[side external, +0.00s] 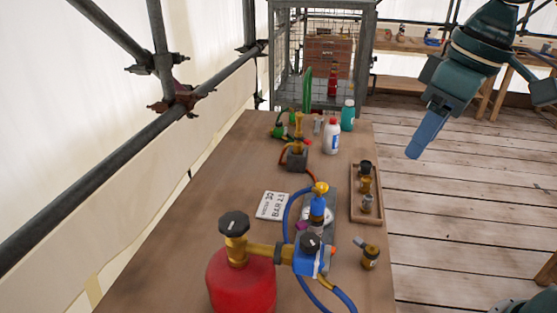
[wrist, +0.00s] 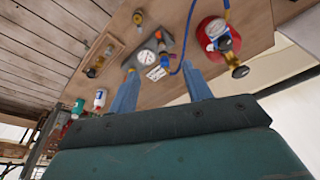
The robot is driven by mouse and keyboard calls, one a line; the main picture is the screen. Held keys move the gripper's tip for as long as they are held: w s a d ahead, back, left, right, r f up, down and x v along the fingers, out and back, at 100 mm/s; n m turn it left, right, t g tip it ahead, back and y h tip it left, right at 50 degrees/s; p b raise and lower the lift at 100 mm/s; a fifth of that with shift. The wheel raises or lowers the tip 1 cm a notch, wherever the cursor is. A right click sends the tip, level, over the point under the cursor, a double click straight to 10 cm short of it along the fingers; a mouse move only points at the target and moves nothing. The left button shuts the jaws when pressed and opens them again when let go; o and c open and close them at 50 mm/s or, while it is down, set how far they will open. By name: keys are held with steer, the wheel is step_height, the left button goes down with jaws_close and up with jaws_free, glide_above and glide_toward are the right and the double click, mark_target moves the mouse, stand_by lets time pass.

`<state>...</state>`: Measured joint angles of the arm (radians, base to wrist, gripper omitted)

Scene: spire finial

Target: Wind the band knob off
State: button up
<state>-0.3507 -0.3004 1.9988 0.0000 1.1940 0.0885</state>
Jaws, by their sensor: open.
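A red cylinder (side external: 240,285) stands at the near end of the bench, with a brass valve and a black knob (side external: 234,224) on top. A blue regulator (side external: 308,265) with a dark knob (side external: 310,243) joins its valve. Behind stands a blue fitting (side external: 317,206) with a yellow top, on a grey plate. I cannot tell which knob is the band knob. The wrist view also shows the red cylinder (wrist: 211,28) and its black knob (wrist: 240,72). My gripper (side external: 414,153) is open and empty, high right of the bench; its fingers (wrist: 160,69) stand wide apart.
A wooden tray (side external: 355,212) of brass fittings and a loose brass fitting (side external: 369,258) lie along the bench's right side. A printed card (side external: 272,206), blue hoses, a white bottle (side external: 332,138) and a teal bottle (side external: 347,117) stand about. Scaffold poles (side external: 130,148) line the left.

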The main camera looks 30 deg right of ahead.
steer(key=w+a+r+n+g, duration=0.1)
steer(key=w+a, duration=0.2)
steer(key=a, duration=0.4)
steer(key=n+g+h, duration=0.1)
steer(key=n+g, duration=0.1)
glide_above(310, 239)
steer(key=shift+f, duration=0.2)
steer(key=shift+f, duration=6.8)
steer(key=c, duration=1)
